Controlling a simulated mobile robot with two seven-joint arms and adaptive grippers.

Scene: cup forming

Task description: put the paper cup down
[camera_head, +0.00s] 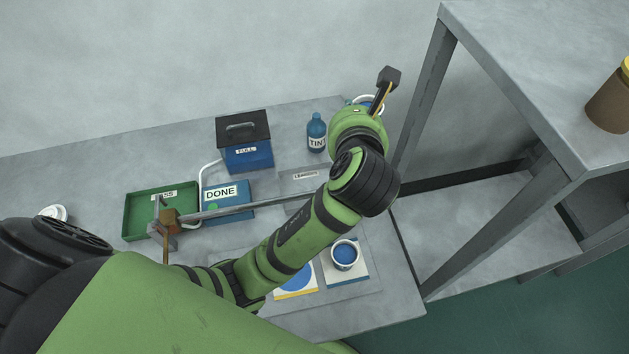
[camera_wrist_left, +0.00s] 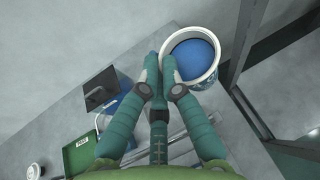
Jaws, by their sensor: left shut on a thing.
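The paper cup (camera_wrist_left: 166,42) has a white rim, a blue inside and some blue marking on its outer wall. In the left wrist view it is at the top, tilted away from my fingers. My left gripper (camera_wrist_left: 161,64) is shut on the near side of its wall. In the head view, only a bit of this cup's rim shows past my green wrist, at the far end of the table; my fingers are hidden there. A second cup (camera_head: 345,266) with blue inside stands on a card near the table's front right. My right gripper is not in view.
A blue bin (camera_head: 248,160) with a black lid, a tint bottle (camera_head: 316,135), a blue DONE box (camera_head: 238,212) and a green tray (camera_head: 133,222) stand on the grey table (camera_head: 90,170). A shelf frame (camera_head: 424,95) rises close right of my wrist. A card with a blue disc (camera_head: 297,281) lies near my forearm.

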